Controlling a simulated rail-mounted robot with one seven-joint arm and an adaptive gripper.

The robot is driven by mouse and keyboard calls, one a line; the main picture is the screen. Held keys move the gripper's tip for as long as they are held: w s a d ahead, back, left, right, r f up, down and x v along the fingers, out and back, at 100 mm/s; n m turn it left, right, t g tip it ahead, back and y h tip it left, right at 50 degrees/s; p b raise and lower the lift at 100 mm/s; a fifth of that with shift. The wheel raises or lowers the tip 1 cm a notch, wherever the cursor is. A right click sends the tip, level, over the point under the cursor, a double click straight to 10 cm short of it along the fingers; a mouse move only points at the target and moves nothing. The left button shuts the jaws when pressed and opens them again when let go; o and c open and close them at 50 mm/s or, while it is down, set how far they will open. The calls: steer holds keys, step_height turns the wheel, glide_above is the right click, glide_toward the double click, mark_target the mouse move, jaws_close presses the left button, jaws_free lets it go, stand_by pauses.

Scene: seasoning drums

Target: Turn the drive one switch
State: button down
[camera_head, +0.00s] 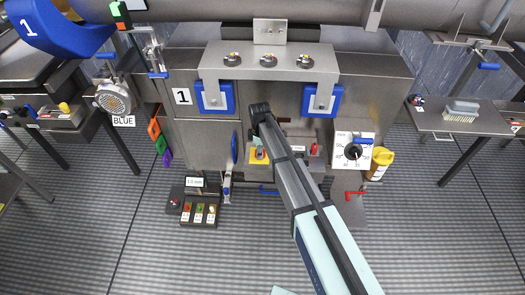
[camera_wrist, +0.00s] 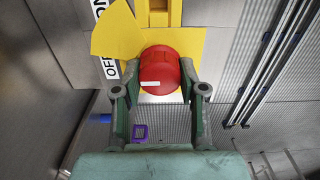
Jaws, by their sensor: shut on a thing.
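The drive switch shows in the wrist view as a round red knob (camera_wrist: 162,66) with a small white mark, on a yellow plate (camera_wrist: 117,33). In the head view my gripper (camera_head: 259,143) reaches to the front of the machine marked 1.
A white dial (camera_head: 353,152) and a yellow container (camera_head: 379,163) are right of my arm. A small red part (camera_head: 315,149) is close to my arm. A button box (camera_head: 199,210) stands at lower left. Open floor lies in front.

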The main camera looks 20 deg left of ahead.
steer(key=shift+f, duration=0.1)
steer(key=c, duration=0.6)
jaws_free()
steer(key=shift+c, duration=0.2)
step_height(320, 180, up, 12)
